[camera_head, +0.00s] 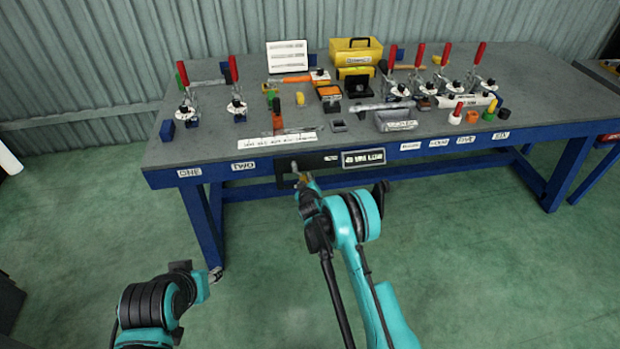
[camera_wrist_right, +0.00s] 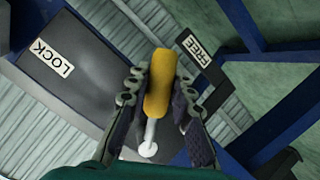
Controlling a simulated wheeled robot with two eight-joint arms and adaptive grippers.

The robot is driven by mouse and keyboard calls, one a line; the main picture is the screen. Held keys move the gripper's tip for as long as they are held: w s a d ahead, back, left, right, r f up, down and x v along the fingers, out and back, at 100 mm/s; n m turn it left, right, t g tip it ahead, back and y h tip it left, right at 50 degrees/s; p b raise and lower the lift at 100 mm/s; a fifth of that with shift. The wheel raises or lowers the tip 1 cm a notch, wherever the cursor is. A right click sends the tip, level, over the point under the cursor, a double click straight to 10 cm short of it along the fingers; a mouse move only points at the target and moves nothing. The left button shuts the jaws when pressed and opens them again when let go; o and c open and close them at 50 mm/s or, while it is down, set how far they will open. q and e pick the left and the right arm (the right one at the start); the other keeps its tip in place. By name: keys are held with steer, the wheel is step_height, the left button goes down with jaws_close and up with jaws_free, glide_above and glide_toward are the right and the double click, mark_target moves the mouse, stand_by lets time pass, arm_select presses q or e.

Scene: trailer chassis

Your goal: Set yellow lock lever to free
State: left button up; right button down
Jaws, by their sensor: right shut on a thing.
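The yellow lock lever (camera_wrist_right: 161,78) has a yellow grip on a pale metal stem. In the right wrist view the stem runs down to a round pivot, and the grip points up between the LOCK label (camera_wrist_right: 52,58) and the FREE label (camera_wrist_right: 196,50), its tip nearer FREE. My right gripper (camera_wrist_right: 157,92) is shut on the yellow grip, one finger on each side. In the head view my right gripper (camera_head: 301,181) is at the dark panel (camera_head: 325,161) on the table's front edge, and mostly hides the lever.
The grey-topped blue table (camera_head: 222,145) carries red-handled toggle clamps (camera_head: 236,98), a yellow case (camera_head: 356,52), small coloured blocks and tools. Its blue legs (camera_head: 205,225) stand left and right. The green floor in front of it is clear around my arms.

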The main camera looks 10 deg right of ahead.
steer(key=shift+a+f+m+y, duration=0.3)
steer(key=shift+a+m+y, duration=0.25)
steer(key=shift+a+m, duration=0.2)
steer(key=shift+a+f+m+y, duration=0.25)
steer(key=shift+a+m+y, duration=0.3)
steer(key=shift+a+m, duration=0.15)
steer(key=c, duration=1.3)
jaws_free()
steer(key=v, duration=0.7)
steer(key=shift+s, duration=0.3)
